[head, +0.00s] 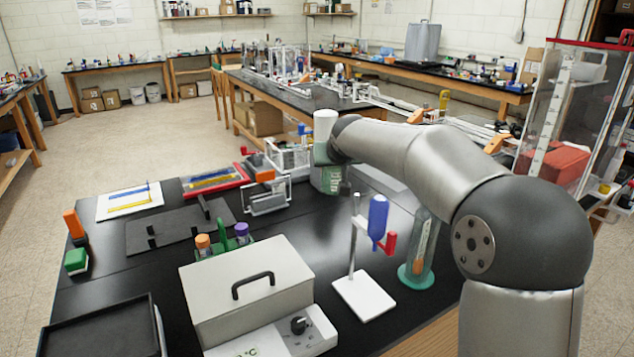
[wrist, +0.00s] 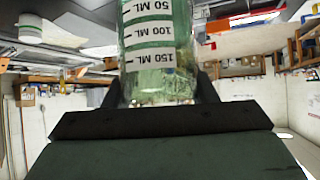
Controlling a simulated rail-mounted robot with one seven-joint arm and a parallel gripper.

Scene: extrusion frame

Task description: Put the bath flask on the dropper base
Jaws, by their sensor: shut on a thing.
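The bath flask (wrist: 156,45) is clear, green-tinted and marked with ML graduations. In the wrist view it stands between the two dark fingers of my gripper (wrist: 155,92), which is shut on it. In the head view my gripper (head: 330,155) is above the black bench, behind and left of the dropper stand. The flask shows there as a small green marked piece (head: 333,182), partly hidden by the gripper. The white dropper base (head: 364,294) lies flat on the bench, with a thin upright rod, a red clamp and a blue dropper (head: 378,218) above it. The base's top looks bare.
A beige water bath (head: 245,285) with a black-handled lid stands left of the base. A glass tube on a teal foot (head: 416,276) stands close on the right. Purple- and orange-capped tubes (head: 222,240) are behind the bath. Flat trays and a grey plate lie at left.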

